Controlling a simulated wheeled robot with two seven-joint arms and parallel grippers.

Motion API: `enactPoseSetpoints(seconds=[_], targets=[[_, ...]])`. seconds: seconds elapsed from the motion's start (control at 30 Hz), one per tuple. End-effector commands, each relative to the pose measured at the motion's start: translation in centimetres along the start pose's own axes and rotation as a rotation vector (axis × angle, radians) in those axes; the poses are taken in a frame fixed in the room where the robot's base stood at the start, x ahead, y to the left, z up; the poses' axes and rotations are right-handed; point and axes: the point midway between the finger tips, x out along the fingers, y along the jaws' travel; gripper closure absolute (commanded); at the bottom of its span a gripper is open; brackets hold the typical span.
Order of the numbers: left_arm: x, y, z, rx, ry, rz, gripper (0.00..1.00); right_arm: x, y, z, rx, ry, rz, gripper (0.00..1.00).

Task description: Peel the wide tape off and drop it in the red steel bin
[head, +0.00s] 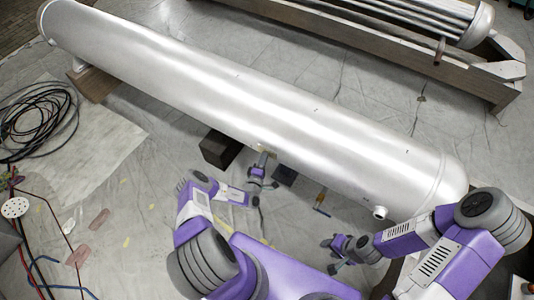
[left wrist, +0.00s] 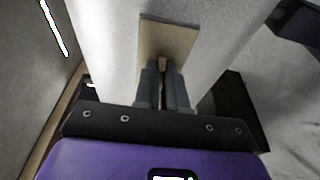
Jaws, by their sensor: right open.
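The wide tape (left wrist: 168,38) is a tan rectangle on the side of the long silver tank (head: 240,88). In the head view only a small part of the tape (head: 265,150) shows above my left gripper (head: 262,164). In the left wrist view the fingers of my left gripper (left wrist: 163,76) are close together at the tape's near edge, with a narrow strip of tan between them. Most of the tape looks flat against the tank. My right gripper (head: 338,257) is open and empty above the floor, below the tank's right end. No red steel bin is in view.
Dark blocks (head: 220,151) lie under the tank. A thin tan and blue object (head: 322,202) is beside the tank between my grippers. Coiled black cable (head: 38,120) and red and blue lines (head: 45,262) lie at left. A wooden cradle (head: 400,65) stands behind.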

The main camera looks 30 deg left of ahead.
Motion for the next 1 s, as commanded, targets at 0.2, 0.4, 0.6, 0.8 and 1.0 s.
enactPoseSetpoints(seconds=[0.2,0.4,0.6,0.8,1.0], targets=[[0.0,0.0,0.0,0.0,0.0,0.0,1.0,0.0,0.0,0.0,0.0,0.0,0.0,0.57],[0.0,0.0,0.0,0.0,0.0,0.0,1.0,0.0,0.0,0.0,0.0,0.0,0.0,0.57],[-0.1,0.0,0.0,0.0,0.0,-0.001,1.0,0.0,0.0,0.0,0.0,0.0,0.0,0.57],[-0.5,0.0,-0.1,0.0,-0.001,-0.001,1.0,-0.3,-0.1,0.0,0.0,0.0,0.0,0.57],[-1.1,0.0,-0.2,0.0,-0.001,-0.002,1.0,-0.6,-0.2,0.0,0.0,0.0,0.0,0.57]])
